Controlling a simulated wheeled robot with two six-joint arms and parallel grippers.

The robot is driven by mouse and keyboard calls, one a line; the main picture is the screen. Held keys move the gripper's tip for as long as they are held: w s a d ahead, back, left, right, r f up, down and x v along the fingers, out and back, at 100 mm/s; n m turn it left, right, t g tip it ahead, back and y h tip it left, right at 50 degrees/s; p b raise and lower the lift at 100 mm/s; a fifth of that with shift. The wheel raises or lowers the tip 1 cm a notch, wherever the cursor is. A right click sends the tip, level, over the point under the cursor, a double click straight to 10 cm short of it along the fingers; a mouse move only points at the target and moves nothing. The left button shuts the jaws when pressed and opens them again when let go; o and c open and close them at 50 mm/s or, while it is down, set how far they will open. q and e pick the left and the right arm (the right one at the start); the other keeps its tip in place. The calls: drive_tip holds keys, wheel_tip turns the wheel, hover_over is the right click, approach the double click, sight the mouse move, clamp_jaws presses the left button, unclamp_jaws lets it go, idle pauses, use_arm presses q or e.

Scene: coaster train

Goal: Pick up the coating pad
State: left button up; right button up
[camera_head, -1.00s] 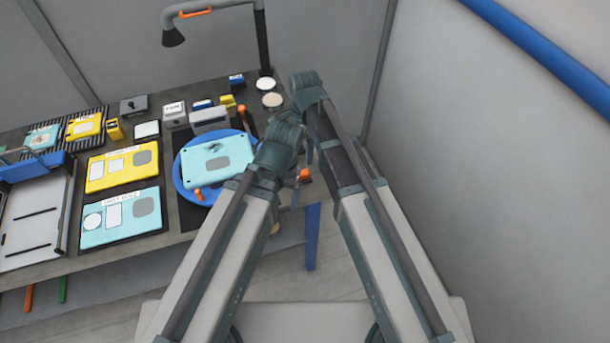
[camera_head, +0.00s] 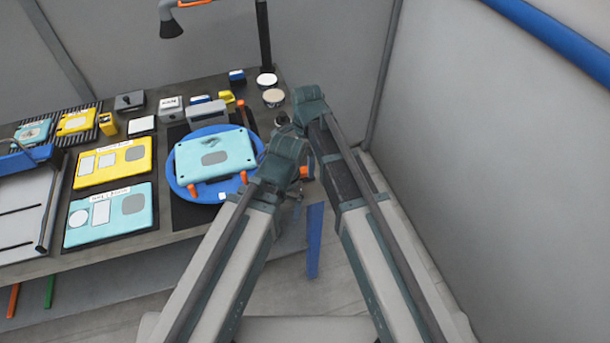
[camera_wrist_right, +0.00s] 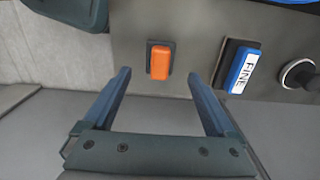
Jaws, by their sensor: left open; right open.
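An orange block on a dark base (camera_wrist_right: 160,61), which looks like the coating pad, sits on the grey table in the right wrist view. My right gripper (camera_wrist_right: 159,73) is open and empty, with the block beyond and between its fingertips, not touching that I can see. An orange patch, probably the same block, shows at the table's right end between my arms in the head view (camera_head: 304,172). My left gripper (camera_head: 292,188) is mostly hidden beyond its arm near the table's right end. The right gripper's fingers are hidden in the head view.
A blue block marked FINE (camera_wrist_right: 242,71) and a round silver-rimmed knob (camera_wrist_right: 297,74) stand right of the orange block. A teal panel (camera_head: 238,142) lies on a blue round plate (camera_head: 177,182). A lamp post (camera_head: 264,40) stands at the table's back.

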sight(305, 169)
drive_tip(key=f+b, duration=0.4)
drive_tip(key=f, duration=0.1)
drive_tip(key=shift+s+a, duration=0.1)
drive_tip(key=shift+a, duration=0.1)
drive_tip(key=shift+r, duration=0.15)
clamp_jaws()
drive_tip(key=shift+r, duration=0.1)
